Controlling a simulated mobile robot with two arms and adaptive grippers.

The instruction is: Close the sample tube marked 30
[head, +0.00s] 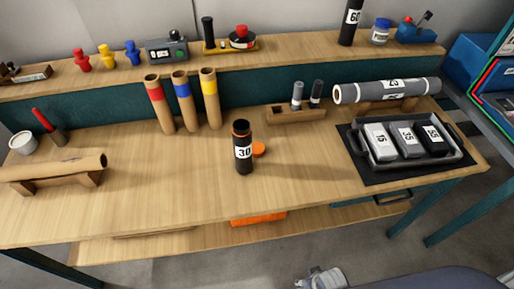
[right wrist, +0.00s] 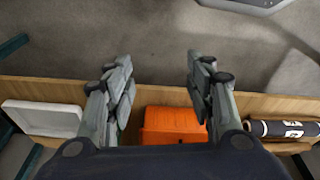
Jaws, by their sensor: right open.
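The sample tube marked 30 (head: 243,148) stands upright near the middle of the wooden bench. It is black with a white label and an orange rim, and its top looks open. An orange cap (head: 259,149) lies on the bench just behind and to the right of the tube, partly hidden by it. My right gripper (right wrist: 160,75) is open and empty in the right wrist view, with floor between its fingers. In the head view, it seems to show at the bottom edge (head: 320,279), in front of the bench and away from tube and cap. My left gripper is not in view.
An orange box (right wrist: 173,125) sits on the lower shelf. Three cardboard tubes (head: 182,103) and a wooden holder (head: 296,116) stand behind the tube. A tray (head: 456,157) with labelled blocks is at right, a brown roll (head: 60,167) at left. The bench front is clear.

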